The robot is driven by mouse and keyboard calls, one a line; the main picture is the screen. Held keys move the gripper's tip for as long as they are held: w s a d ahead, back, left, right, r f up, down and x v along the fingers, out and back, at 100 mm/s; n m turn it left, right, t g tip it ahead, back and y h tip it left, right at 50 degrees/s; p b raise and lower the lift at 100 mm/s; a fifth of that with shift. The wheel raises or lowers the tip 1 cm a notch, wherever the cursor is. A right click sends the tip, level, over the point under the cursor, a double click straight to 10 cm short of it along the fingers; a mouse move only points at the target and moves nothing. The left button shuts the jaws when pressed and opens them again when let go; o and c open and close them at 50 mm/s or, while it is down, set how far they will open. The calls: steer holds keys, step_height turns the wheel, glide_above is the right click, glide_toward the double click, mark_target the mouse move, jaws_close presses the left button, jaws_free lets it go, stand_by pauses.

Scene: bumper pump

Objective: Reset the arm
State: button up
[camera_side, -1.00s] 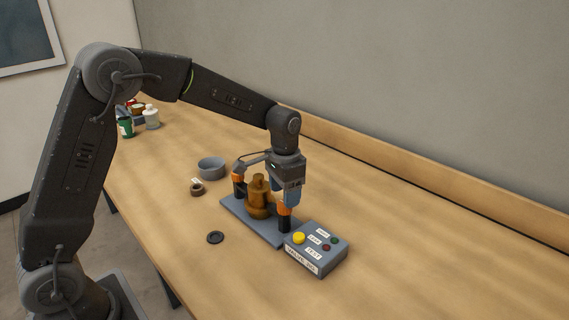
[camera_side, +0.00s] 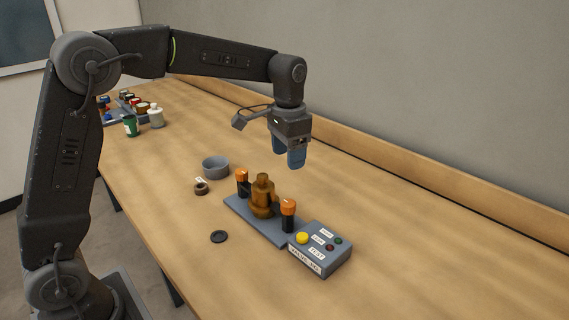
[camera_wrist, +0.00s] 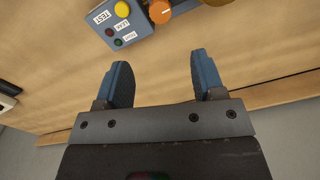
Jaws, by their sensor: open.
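My gripper (camera_side: 289,158) is raised above the back of the bench, behind and above the fixture. Its blue fingers point down and hold nothing. In the wrist view my gripper (camera_wrist: 163,80) shows two blue fingers spread apart with bare wood between them. The brass pump body (camera_side: 263,197) stands upright on a grey base plate (camera_side: 238,208). An orange-topped black post stands on each side of it, one at the left (camera_side: 242,183) and one at the right (camera_side: 288,216).
A control box (camera_side: 321,255) with a yellow button abuts the plate's right end. Bottles (camera_side: 156,116) and a tray stand far left. The right of the bench is clear.

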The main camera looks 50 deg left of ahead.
steer(key=s+r+n+t, duration=0.1)
steer(key=s+r+t, duration=0.3)
steer(key=s, duration=0.8)
steer(key=s+f+n+t, duration=0.1)
steer(key=s+f+n, duration=0.1)
steer(key=s, duration=1.1)
steer(key=shift+s+d+t, duration=0.2)
steer(key=shift+s+t, duration=0.05)
steer(key=shift+t, duration=0.05)
